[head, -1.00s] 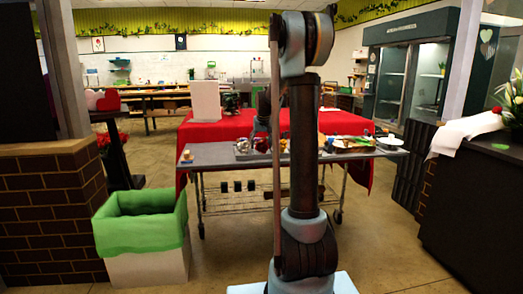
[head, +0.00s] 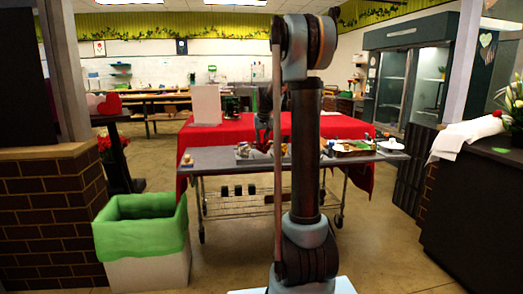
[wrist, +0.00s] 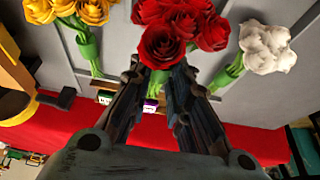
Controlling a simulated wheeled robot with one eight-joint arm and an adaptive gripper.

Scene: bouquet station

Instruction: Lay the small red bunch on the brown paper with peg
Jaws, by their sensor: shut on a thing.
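The red bunch (wrist: 180,28) shows its large red blooms at the top middle of the wrist view, just past my fingertips. In the head view my own arm covers much of the work table (head: 225,160), and the bunch is too small to make out. I cannot pick out the brown paper with peg for certain in either view.
In the wrist view a yellow bunch (wrist: 90,12) lies left of the red one and a white bunch (wrist: 268,48) right of it. In the head view a green-lined bin (head: 140,235) stands at front left, and a dark counter (head: 475,200) at right.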

